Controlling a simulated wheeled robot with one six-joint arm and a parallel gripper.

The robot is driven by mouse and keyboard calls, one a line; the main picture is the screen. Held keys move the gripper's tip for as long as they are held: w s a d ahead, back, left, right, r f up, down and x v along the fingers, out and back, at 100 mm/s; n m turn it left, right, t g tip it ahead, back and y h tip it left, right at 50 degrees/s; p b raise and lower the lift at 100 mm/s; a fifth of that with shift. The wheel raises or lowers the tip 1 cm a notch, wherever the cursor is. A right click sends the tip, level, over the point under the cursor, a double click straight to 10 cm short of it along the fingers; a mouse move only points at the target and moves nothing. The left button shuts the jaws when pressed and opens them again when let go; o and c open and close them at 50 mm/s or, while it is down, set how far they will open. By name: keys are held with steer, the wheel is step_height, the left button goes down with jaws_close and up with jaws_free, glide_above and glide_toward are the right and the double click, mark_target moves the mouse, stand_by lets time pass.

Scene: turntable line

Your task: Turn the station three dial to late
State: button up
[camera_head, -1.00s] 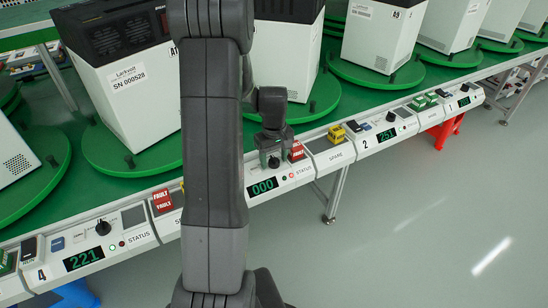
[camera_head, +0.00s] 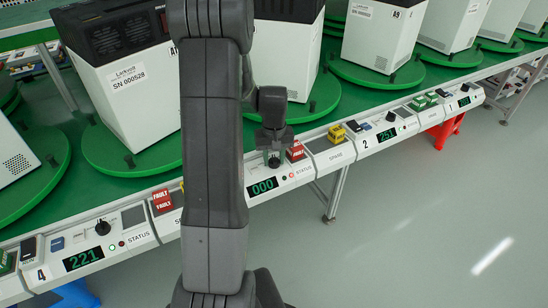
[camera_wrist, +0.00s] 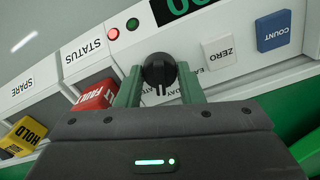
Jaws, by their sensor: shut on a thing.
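The station three dial is a black round knob (camera_wrist: 160,70) on the white sloped panel in the wrist view. My gripper (camera_wrist: 160,85) has its two green fingers on either side of the knob, shut on it. Small printed labels beside the knob are partly covered by the fingers, so the setting cannot be read in full. In the head view my gripper (camera_head: 274,158) is down at the panel above the display reading 000 (camera_head: 262,186). My arm hides part of this station there, including its number.
A red FAULT block (camera_wrist: 95,96) stands close beside one finger. A yellow HOLD block (camera_wrist: 24,136), a white ZERO button (camera_wrist: 218,52) and a blue COUNT button (camera_wrist: 273,31) are near. White machines on green turntables (camera_head: 365,75) stand behind the panels. The floor in front is clear.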

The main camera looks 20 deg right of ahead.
mark_target(274, 158)
steer(key=m, duration=0.5)
steer(key=shift+m, duration=2.5)
steer(key=o, duration=1)
steer(key=shift+r, duration=0.15)
step_height(274, 158, up, 14)
steer(key=p, duration=0.1)
steer(key=shift+f, duration=0.2)
steer(key=shift+f, duration=0.1)
step_height(274, 158, down, 14)
steer(key=shift+r+b, duration=0.15)
steer(key=shift+b, duration=0.45)
